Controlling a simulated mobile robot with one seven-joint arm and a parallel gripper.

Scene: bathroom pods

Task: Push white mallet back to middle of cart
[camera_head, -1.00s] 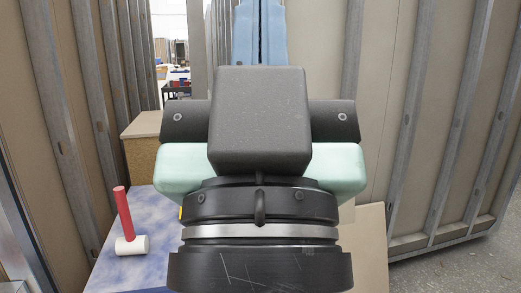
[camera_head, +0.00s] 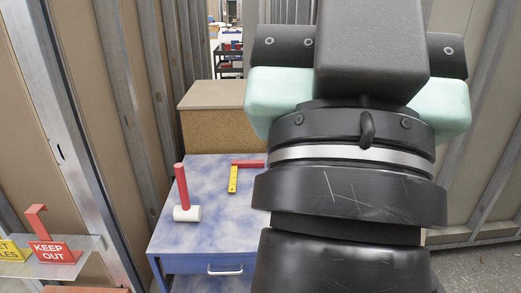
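The white mallet (camera_head: 187,213) lies with its white head on the blue cart top (camera_head: 207,238), near the front left edge. Its red handle (camera_head: 181,186) points up, tilted slightly left. The cart has a drawer with a white handle below its top. My gripper (camera_head: 357,40) is large in the right half of the view, seen from behind, to the right of the mallet and apart from it in the picture. Its fingertips are hidden behind its dark body and the pale green parts, so I cannot tell whether it is open or shut.
A red and yellow square tool (camera_head: 234,178) lies farther back on the cart. A brown box (camera_head: 212,112) stands behind. A clear shelf (camera_head: 84,247) with a red "KEEP OUT" sign (camera_head: 53,252) is at the left. Metal-studded walls stand on both sides.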

